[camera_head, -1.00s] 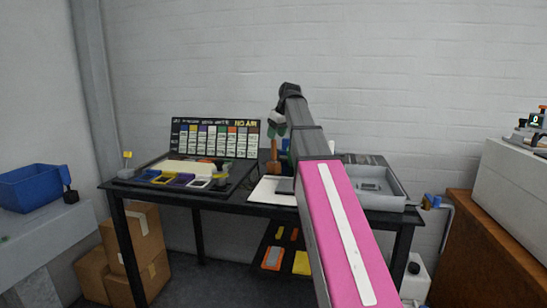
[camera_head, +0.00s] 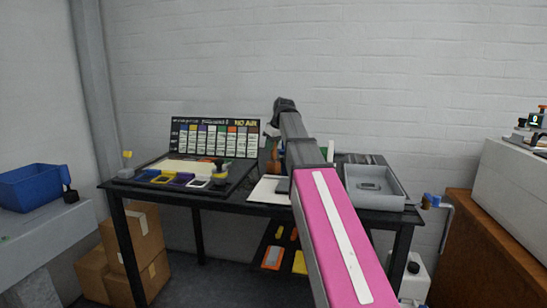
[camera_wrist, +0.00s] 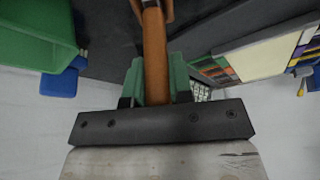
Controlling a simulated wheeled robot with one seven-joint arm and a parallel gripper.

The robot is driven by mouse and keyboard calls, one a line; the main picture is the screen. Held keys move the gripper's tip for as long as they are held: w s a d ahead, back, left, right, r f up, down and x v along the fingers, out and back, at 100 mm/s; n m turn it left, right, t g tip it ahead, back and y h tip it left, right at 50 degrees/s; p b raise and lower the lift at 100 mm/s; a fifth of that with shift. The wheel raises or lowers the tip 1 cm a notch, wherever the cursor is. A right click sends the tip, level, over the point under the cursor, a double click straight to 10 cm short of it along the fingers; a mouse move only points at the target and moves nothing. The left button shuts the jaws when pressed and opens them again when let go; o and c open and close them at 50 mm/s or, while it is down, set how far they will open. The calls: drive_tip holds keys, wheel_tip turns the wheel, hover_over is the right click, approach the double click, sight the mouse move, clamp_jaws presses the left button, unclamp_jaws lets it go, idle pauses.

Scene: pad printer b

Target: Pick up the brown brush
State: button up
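The brown brush (camera_wrist: 153,50) runs between my gripper's two green fingers (camera_wrist: 157,80) in the wrist view. Its handle reaches back toward the dark palm bar, and its wider part shows at the top edge. I see no clear gap between the handle and either finger, but I cannot tell whether they press on it. In the head view the brush (camera_head: 275,156) stands near the back middle of the black table (camera_head: 240,200). My arm comes over the table from the front right and hides most of the gripper there.
A grey tray (camera_head: 388,203) sits right of my arm. A white sheet (camera_head: 266,190) lies in front of the brush. A colour chart board (camera_head: 214,138) and a tray with coloured pieces are on the left. A green bin (camera_wrist: 38,32) shows in the wrist view.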

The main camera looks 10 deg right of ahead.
drive_tip(key=shift+r, duration=0.15)
clamp_jaws()
drive_tip(key=shift+r, duration=0.6)
drive_tip(key=r, duration=0.3)
drive_tip(key=shift+s+a+r, duration=0.1)
drive_tip(key=shift+s+a, duration=0.25)
drive_tip(key=s+a+r, duration=0.6)
drive_tip(key=s+a, duration=0.1)
drive_tip(key=a, duration=0.1)
drive_tip(key=shift+s+r, duration=0.15)
drive_tip(key=shift+r, duration=0.05)
